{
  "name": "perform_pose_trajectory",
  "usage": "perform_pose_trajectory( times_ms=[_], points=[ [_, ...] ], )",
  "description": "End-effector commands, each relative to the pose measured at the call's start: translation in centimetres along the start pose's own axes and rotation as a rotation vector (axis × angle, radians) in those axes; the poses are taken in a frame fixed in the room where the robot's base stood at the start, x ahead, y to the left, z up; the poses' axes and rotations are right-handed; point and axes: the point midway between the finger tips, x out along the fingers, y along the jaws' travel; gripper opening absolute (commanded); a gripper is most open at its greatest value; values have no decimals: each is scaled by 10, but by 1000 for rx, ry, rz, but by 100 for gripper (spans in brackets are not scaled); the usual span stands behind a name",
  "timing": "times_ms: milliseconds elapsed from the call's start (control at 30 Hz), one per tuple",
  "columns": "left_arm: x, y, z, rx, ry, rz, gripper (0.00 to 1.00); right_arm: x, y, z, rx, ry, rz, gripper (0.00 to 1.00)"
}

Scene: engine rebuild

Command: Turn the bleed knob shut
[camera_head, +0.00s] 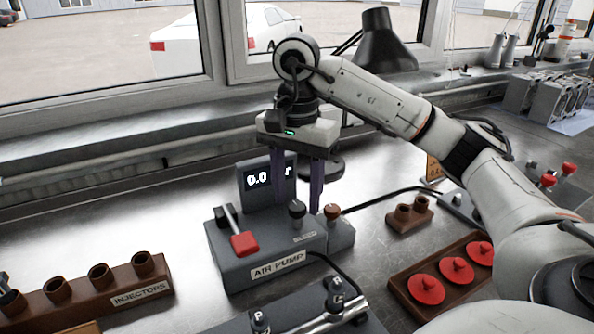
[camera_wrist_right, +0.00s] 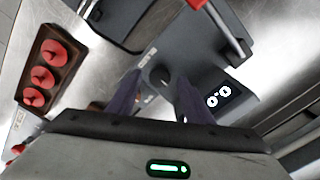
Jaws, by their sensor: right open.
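The grey air pump (camera_head: 262,254) stands on the bench, with a label reading AIR PUMP on its front. Its dark bleed knob (camera_head: 297,210) sits on top, just behind the BLEED label. My right gripper (camera_head: 298,200) points down at it, with one dark purple finger on each side. In the right wrist view the knob (camera_wrist_right: 160,76) appears between the fingertips of my gripper (camera_wrist_right: 160,82), with gaps beside it. The jaws are open; whether they touch the knob cannot be told. The pump's display (camera_head: 262,178) reads 0.0, partly hidden by a finger. My left gripper is out of view.
A red-handled lever (camera_head: 243,243) stands left of the knob, and a brown-topped fitting (camera_head: 332,212) close to its right. A brown injector rack (camera_head: 122,290) is at left. A tray with red parts (camera_head: 398,283) is at right. Metal tooling (camera_head: 320,310) lies in front.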

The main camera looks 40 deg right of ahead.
Motion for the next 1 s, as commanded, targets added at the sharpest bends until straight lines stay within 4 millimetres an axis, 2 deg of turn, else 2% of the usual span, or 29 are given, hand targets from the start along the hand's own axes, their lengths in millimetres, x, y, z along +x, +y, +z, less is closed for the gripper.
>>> perform_pose_trajectory(
  times_ms=[33,333,633,1000],
  points=[
    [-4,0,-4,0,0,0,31,-12,0,-1,2,3,-4,46],
    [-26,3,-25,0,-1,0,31,-76,0,-1,3,3,-6,46],
    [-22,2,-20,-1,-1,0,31,-92,0,0,1,1,-3,46],
    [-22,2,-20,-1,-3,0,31,-95,0,0,0,0,-1,46]
  ],
)
